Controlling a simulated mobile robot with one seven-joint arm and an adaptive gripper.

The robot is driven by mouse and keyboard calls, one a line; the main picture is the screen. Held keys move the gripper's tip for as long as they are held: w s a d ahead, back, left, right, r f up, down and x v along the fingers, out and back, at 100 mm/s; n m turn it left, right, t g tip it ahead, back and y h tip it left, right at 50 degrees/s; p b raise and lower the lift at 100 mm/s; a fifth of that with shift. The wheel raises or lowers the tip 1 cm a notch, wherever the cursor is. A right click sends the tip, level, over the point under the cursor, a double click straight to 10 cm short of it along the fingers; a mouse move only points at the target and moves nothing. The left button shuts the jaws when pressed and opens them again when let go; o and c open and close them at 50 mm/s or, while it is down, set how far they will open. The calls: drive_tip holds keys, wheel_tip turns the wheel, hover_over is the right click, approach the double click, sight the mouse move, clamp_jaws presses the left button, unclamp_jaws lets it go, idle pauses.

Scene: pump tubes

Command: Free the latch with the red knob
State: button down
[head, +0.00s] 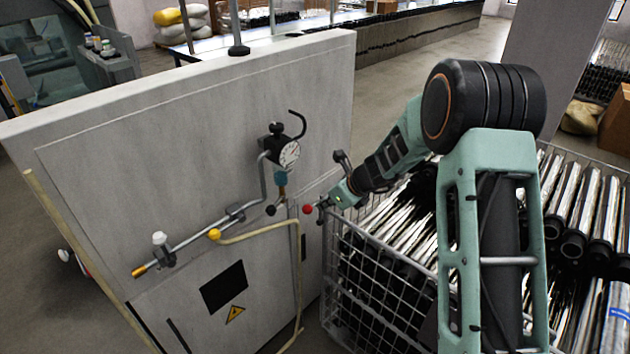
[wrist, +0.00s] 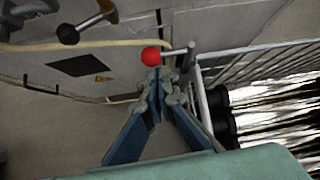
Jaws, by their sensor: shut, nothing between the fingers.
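The red knob (head: 307,209) sits at the end of a short latch handle near the right edge of the grey cabinet front (head: 150,160). In the wrist view the red knob (wrist: 150,56) shows just beyond my fingertips, with its metal rod running right to a pivot at the cabinet edge. My gripper (head: 326,203) is shut and empty, close to the right of the knob in the head view. In the wrist view my gripper (wrist: 158,78) has its fingertips together just below the knob and rod. I cannot tell whether they touch.
A wire crate (head: 375,270) of metal tubes stands right of the cabinet, close under my arm. A pressure gauge (head: 289,154), a dark knob (head: 271,210), a yellow knob (head: 214,234) and a cream hose (head: 262,231) are on the cabinet front.

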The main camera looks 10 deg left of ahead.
drive_tip(key=w+a+r, duration=0.2)
drive_tip(key=a+r, duration=0.1)
drive_tip(key=r, duration=0.4)
drive_tip(key=shift+w+a+r+p, duration=0.25)
drive_tip(key=shift+w+a+p, duration=0.1)
drive_tip(key=shift+p, duration=0.1)
drive_tip(key=shift+d, duration=0.15)
